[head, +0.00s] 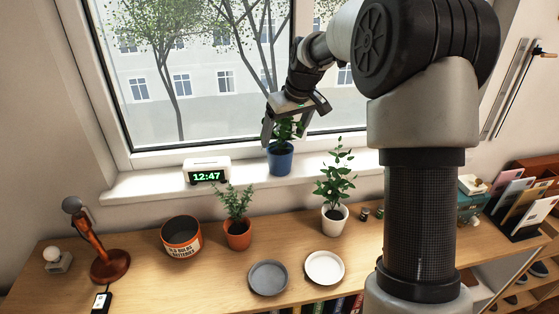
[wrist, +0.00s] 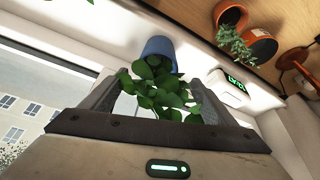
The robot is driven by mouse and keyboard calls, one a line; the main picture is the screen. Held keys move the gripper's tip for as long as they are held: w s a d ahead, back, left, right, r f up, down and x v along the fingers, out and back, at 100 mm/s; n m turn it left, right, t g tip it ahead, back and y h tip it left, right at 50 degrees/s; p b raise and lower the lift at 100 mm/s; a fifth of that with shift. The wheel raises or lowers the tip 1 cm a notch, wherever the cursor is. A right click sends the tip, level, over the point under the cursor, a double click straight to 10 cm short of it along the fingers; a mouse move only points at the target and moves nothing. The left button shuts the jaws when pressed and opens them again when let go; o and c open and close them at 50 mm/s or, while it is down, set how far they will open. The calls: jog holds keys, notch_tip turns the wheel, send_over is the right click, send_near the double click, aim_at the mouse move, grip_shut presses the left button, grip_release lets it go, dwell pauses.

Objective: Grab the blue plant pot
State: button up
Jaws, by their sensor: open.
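The blue plant pot (head: 280,160) stands upright on the white windowsill, with a leafy green plant in it. My gripper (head: 285,137) is above the pot at the height of the leaves, pointing down. It is open, with one finger on each side of the foliage. In the wrist view the blue pot (wrist: 159,50) lies just beyond the fingertips of my gripper (wrist: 155,88), and the leaves fill the gap between the fingers. I cannot tell whether the fingers touch the leaves. The fingers are not closed on the pot.
A digital clock (head: 206,171) stands left of the pot on the sill (head: 150,184). On the wooden counter below are an orange pot (head: 238,236), a white pot (head: 334,221), an orange bin (head: 181,240) and two plates. The window (head: 210,70) is close behind.

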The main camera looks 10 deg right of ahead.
aim_at(282, 142)
jog(key=x, duration=0.7)
jog(key=p+x, duration=0.1)
jog(key=x, duration=0.1)
jog(key=shift+d+f, duration=0.2)
jog(key=shift+d, duration=0.1)
jog(key=shift+r, duration=0.1)
jog(key=c, duration=1.4)
